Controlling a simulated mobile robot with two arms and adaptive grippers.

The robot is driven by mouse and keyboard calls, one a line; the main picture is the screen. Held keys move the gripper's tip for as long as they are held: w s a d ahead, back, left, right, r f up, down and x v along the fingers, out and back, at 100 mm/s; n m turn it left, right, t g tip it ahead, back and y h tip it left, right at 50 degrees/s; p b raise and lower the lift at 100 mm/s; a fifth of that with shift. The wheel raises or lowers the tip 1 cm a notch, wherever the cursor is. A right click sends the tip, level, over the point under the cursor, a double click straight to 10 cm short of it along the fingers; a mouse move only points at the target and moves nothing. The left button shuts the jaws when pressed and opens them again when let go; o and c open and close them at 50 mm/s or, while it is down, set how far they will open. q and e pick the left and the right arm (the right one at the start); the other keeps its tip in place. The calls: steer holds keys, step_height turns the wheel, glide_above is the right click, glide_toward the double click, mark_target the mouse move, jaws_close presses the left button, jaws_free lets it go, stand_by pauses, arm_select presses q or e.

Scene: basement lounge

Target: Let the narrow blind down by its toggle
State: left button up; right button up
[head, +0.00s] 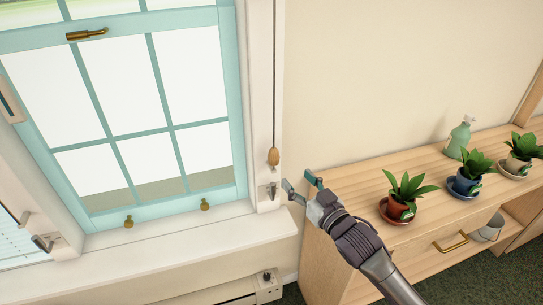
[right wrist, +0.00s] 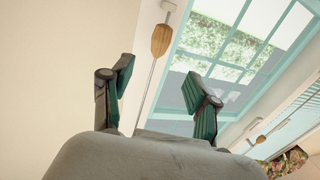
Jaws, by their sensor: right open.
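A wooden toggle (head: 273,156) hangs at the end of a dark cord (head: 274,80) on the white trim right of the teal window. The toggle also shows in the right wrist view (right wrist: 161,40), above and between the finger tips. My right gripper (head: 300,183) is open and empty, just below and to the right of the toggle, apart from it. It also shows in the right wrist view (right wrist: 158,84), with its fingers spread. A small metal cleat (head: 272,191) sits on the trim below the toggle. The narrow blind's slats are not visible on the teal window. My left gripper is out of view.
A wooden cabinet (head: 345,187) stands at right, with a red-potted plant (head: 401,208) near my right arm, other plants and a green spray bottle (head: 460,138). A white sill (head: 190,245) runs under the window. A second wooden toggle (right wrist: 261,139) shows in the right wrist view.

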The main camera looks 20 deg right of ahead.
mark_target(277, 158)
steer(key=p+x, duration=0.1)
steer(key=x, duration=1.2)
steer(key=shift+f, duration=0.15)
steer(key=shift+c, duration=0.2)
jaws_close()
